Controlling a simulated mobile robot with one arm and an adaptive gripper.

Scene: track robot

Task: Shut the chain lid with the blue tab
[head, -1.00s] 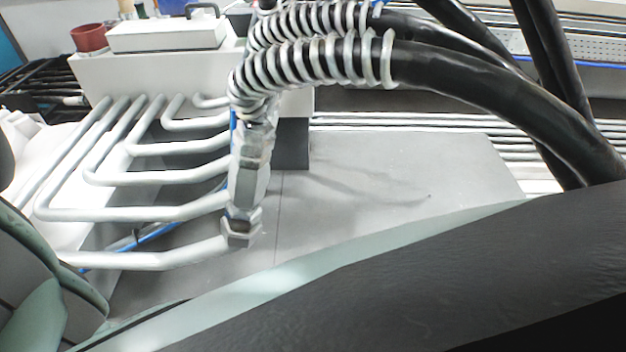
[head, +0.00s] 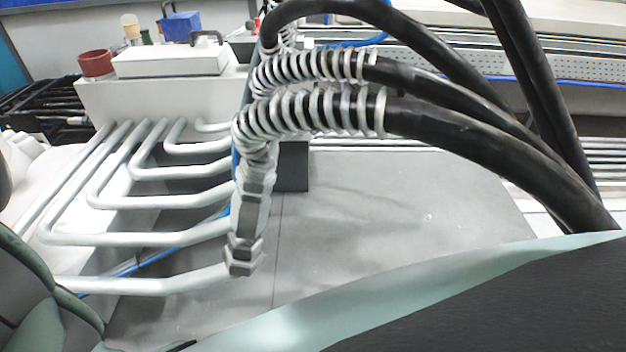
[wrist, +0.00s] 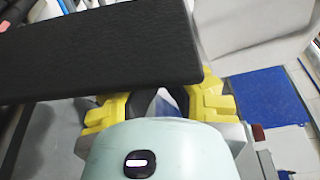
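My gripper (wrist: 160,103) shows in the wrist view as two yellow finger parts, left and right, behind my pale green housing. A black textured slab (wrist: 95,52) crosses the view and hides part of the gripper, including the fingertips. A pale, bluish shape shows between the yellow parts; I cannot tell what it is or whether it is held. I cannot make out a chain lid with a blue tab for sure in either view. The gripper is not seen in the head view.
In the head view, black hoses (head: 480,135) with metal spirals arch over a grey plate (head: 390,200). Grey pipes (head: 150,240) run at the left. A white box (head: 170,62), blue box (head: 182,28) and red pot (head: 96,64) stand behind. A blue panel (wrist: 262,100) lies right in the wrist view.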

